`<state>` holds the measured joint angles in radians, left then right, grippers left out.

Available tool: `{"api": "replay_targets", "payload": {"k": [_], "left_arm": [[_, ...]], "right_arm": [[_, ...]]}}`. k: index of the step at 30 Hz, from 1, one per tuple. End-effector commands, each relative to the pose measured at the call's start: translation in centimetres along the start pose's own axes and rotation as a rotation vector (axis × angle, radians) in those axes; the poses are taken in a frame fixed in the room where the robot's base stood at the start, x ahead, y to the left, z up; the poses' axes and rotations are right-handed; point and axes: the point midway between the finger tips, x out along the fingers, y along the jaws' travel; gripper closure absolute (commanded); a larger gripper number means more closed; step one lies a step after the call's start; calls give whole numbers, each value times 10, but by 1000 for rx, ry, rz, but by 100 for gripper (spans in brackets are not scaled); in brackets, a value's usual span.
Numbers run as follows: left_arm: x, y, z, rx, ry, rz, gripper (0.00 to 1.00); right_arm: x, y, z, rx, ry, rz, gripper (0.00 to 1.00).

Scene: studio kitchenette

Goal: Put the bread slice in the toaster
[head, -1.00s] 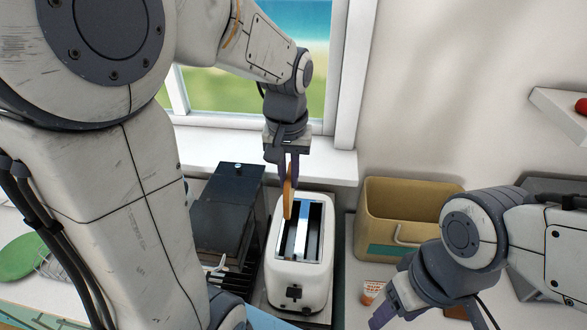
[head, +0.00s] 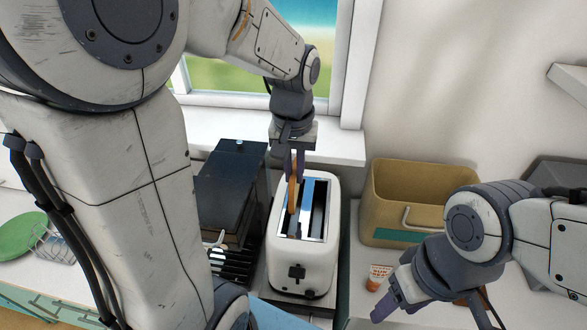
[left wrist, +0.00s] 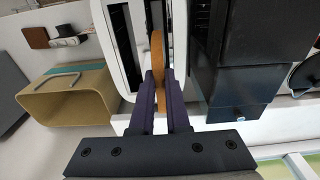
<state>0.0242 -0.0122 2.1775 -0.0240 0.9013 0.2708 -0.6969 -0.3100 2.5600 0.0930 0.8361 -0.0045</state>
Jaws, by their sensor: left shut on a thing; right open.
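The white toaster (head: 302,262) stands on the counter with two long slots in its top. My left gripper (head: 294,172) is above the toaster's far end, shut on the bread slice (head: 292,193). The slice is upright and edge-on, at the left slot; I cannot tell how deep its lower edge is. In the left wrist view the slice (left wrist: 158,62) is pinched between the fingers of the left gripper (left wrist: 157,85), with the toaster (left wrist: 118,45) behind it. My right gripper (head: 388,305) is open and empty, low at the right of the toaster.
A black appliance (head: 230,190) stands close to the toaster's left. A tan bin (head: 412,195) with a handle stands at the back right. A small cup-like item (head: 378,277) is near my right gripper. A green plate (head: 22,236) and wire rack are far left.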

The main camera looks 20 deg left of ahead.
Motion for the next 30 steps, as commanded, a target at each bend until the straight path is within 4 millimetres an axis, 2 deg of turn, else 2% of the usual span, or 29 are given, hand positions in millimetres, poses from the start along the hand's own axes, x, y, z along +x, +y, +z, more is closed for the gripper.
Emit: {"api": "replay_targets", "payload": {"k": [1, 18, 30], "left_arm": [[7, 0, 1, 0, -1, 0, 100], [46, 0, 4, 0, -1, -1, 100], [54, 0, 4, 0, 0, 0, 100]], "right_arm": [[5, 0, 0, 1, 0, 0, 41], [34, 2, 2, 6, 0, 0, 41], [40, 3, 2, 7, 0, 0, 41]]}}
